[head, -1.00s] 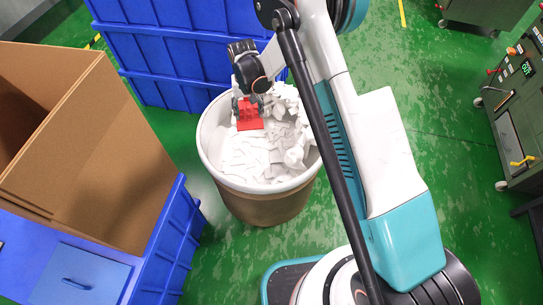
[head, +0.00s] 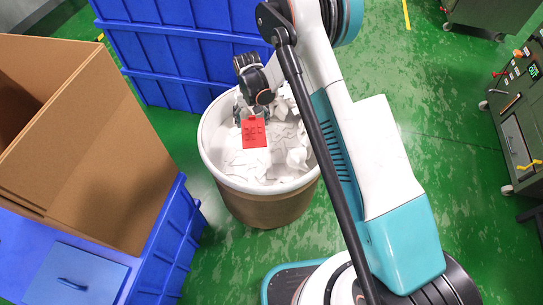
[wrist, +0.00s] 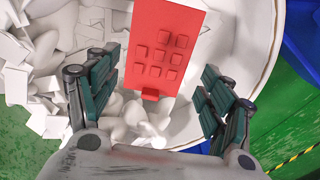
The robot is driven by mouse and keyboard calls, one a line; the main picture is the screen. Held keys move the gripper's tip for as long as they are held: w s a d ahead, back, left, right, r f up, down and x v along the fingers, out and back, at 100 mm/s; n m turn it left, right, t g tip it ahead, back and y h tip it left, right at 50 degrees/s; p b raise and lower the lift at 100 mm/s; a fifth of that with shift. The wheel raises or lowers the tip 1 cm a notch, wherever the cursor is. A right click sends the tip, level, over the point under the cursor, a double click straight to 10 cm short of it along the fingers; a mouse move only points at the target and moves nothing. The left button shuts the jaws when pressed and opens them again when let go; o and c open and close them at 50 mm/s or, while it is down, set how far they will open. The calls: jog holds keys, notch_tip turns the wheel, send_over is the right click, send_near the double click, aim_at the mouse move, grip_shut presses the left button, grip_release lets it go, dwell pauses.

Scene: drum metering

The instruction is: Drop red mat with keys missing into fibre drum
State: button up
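The red mat (wrist: 165,45) carries several raised square keys, with a gap at one corner of the grid and a small tab at its near end. In the head view the mat (head: 255,133) is inside the rim of the fibre drum (head: 265,206), over the white scrap. I cannot tell whether it rests on the scrap or is still in the air. My gripper (wrist: 158,68) is open, its fingers wide apart and clear of the mat. In the head view the gripper (head: 252,108) is over the drum's far side.
White pieces (head: 250,165) fill the drum. A blue crate (head: 165,55) stands behind it, and a cardboard box (head: 105,165) on a blue container (head: 160,255) stands left. A machine (head: 520,120) is at far right. Green floor between is free.

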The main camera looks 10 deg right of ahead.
dwell(0.3)
notch_tip(320, 180, up, 12)
dwell(0.6)
